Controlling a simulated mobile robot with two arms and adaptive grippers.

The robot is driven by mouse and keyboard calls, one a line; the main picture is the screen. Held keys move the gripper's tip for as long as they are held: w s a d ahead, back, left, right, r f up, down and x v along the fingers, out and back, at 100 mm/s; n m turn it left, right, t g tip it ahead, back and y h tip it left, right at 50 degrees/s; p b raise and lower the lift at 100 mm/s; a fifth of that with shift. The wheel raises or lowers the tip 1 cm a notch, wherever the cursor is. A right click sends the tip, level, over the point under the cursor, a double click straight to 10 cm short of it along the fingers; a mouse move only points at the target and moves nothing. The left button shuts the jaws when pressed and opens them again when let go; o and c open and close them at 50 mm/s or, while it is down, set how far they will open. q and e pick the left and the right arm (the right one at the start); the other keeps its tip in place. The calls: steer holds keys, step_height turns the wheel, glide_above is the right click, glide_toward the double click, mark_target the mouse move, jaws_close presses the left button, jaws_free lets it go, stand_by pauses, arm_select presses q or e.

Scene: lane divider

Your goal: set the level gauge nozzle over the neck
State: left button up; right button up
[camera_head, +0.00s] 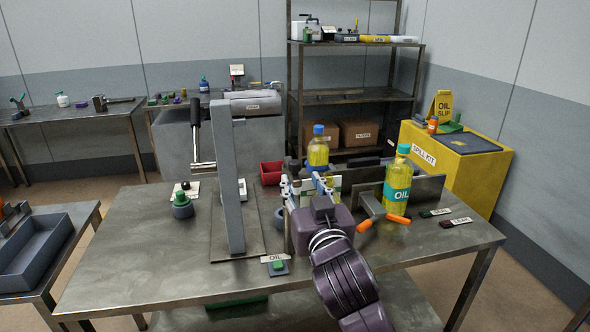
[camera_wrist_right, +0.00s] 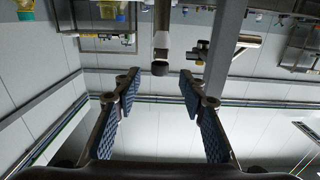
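My right gripper (camera_head: 307,182) is over the table's middle right, pointing away from me. Its two blue-padded fingers are spread with nothing held, as the right wrist view (camera_wrist_right: 162,75) shows. Between and beyond the fingers in that view is a dark post with a rounded black end (camera_wrist_right: 160,68), apart from both pads. A grey upright column (camera_head: 228,180) with a black-handled lever (camera_head: 195,113) stands on a plate left of the gripper. A blue-capped yellow bottle (camera_head: 318,152) stands behind the gripper, partly hidden. I cannot tell which part is the level gauge nozzle or the neck.
An oil bottle (camera_head: 397,190) and an orange-handled tool (camera_head: 383,217) stand right of my gripper. A red bin (camera_head: 271,173) is behind. The table's front left (camera_head: 130,270) is clear.

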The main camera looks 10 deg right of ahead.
mark_target(296, 171)
steer(key=shift+w+a+f+p, duration=0.1)
steer(key=shift+w+p, duration=0.75)
steer(key=shift+w, duration=3)
jaws_close()
